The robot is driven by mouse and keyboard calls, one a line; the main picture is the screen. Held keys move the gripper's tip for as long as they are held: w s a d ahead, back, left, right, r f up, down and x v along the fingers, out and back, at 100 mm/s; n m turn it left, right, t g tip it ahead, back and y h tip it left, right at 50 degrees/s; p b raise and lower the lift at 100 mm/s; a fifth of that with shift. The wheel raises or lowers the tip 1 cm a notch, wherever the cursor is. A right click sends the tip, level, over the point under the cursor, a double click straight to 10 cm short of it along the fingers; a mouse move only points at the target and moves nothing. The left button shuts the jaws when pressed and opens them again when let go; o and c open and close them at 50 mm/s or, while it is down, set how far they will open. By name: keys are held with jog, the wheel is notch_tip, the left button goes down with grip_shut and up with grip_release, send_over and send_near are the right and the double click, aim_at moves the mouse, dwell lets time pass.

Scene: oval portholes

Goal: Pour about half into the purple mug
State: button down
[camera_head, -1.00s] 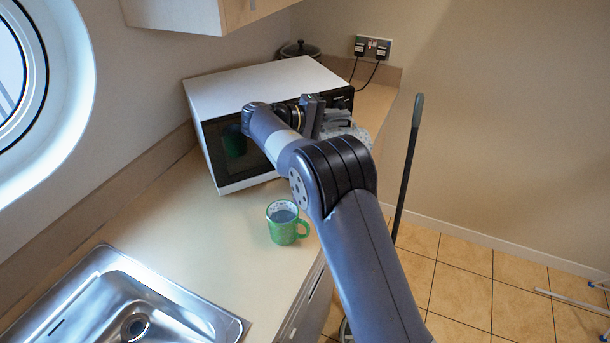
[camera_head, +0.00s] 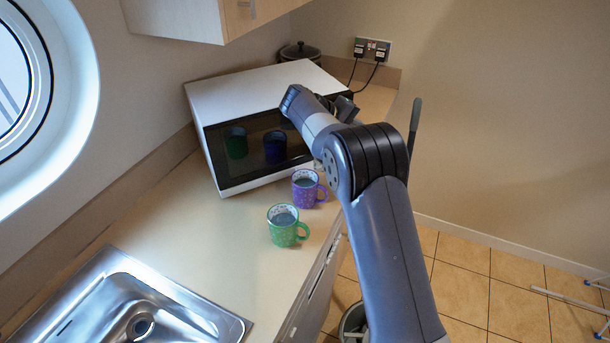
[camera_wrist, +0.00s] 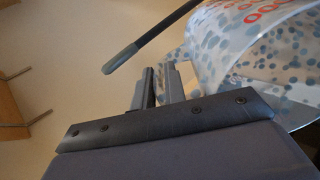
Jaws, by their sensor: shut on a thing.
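The purple mug (camera_head: 306,189) stands upright on the counter in front of the microwave, its handle to the right. A greyish surface shows inside it; I cannot tell whether that is liquid. My gripper (camera_wrist: 163,80) is shut on a pale see-through container (camera_wrist: 255,65) with blue-grey spots and red marks, which fills the upper right of the wrist view. Where the fingers grip it is not clear. In the head view my arm hides the container and most of the gripper, above and right of the purple mug. How full the container is cannot be seen.
A green mug (camera_head: 287,226) with a grey surface inside stands just in front of the purple mug. The microwave (camera_head: 235,100) is behind both, with a lidded pot (camera_head: 300,50) beyond. A steel sink (camera_head: 130,300) is at front left. The counter's right edge is close to the mugs.

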jog(key=shift+w+d+r+y+p, duration=0.15)
jog(key=shift+d+r+y+p, duration=0.2)
jog(key=shift+p, duration=0.1)
jog(key=w+d+f+g+y+p, duration=0.1)
jog(key=w+d+f+g+y, duration=0.3)
jog(key=d+f+y, duration=0.4)
jog(key=shift+d+f+g+y+p, duration=0.35)
jog(key=shift+f+y, duration=0.6)
jog(key=shift+f, duration=1)
jog(key=shift+w, duration=0.1)
